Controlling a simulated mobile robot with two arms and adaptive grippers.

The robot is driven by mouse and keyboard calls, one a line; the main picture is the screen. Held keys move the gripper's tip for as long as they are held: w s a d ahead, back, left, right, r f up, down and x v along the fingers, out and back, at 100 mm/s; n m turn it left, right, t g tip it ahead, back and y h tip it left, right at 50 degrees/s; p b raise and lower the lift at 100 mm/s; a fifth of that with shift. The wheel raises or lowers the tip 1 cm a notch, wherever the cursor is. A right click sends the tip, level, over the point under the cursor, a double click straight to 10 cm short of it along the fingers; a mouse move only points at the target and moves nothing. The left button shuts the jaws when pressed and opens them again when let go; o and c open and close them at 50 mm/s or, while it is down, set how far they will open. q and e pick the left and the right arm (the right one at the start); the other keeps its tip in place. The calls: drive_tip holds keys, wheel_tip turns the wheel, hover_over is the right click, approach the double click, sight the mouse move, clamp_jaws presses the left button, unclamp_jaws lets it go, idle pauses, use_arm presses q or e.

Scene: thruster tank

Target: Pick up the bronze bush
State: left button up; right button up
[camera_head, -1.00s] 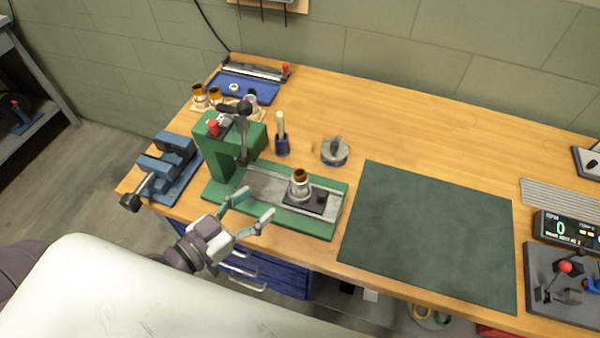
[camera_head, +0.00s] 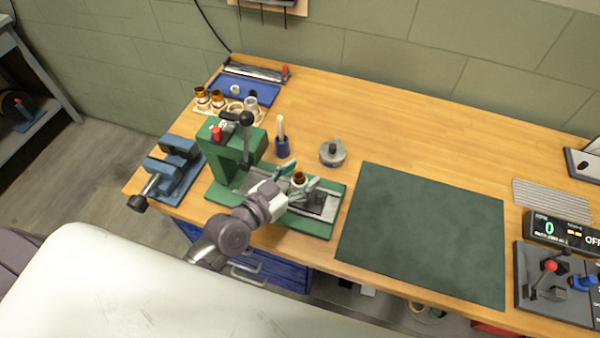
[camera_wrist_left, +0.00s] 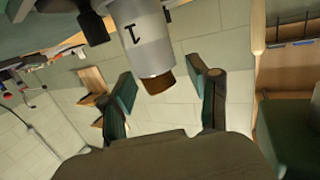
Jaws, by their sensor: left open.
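A bronze bush (camera_head: 299,176) sits on top of a silver cylinder on the green press's base. In the left wrist view the bush (camera_wrist_left: 158,85) shows as a brown ring at the end of the silver cylinder (camera_wrist_left: 143,42), which carries a black mark. My left gripper (camera_head: 297,179) is open, with its fingers on either side of the bush. In the wrist view clear gaps show between the bush and both fingers. The cylinder's lower part is partly hidden by a finger in the head view. My right gripper is not in view.
The green press (camera_head: 232,150) with its black lever stands just left of the bush. Other bronze-topped pieces (camera_head: 217,97) stand at the back left. A blue vise (camera_head: 176,165) is at the left edge. A grey round part (camera_head: 332,153) and the dark green mat (camera_head: 425,230) lie right.

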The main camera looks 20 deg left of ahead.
use_arm(q)
clamp_jaws()
idle(0.3)
drive_tip(key=shift+r, duration=0.15)
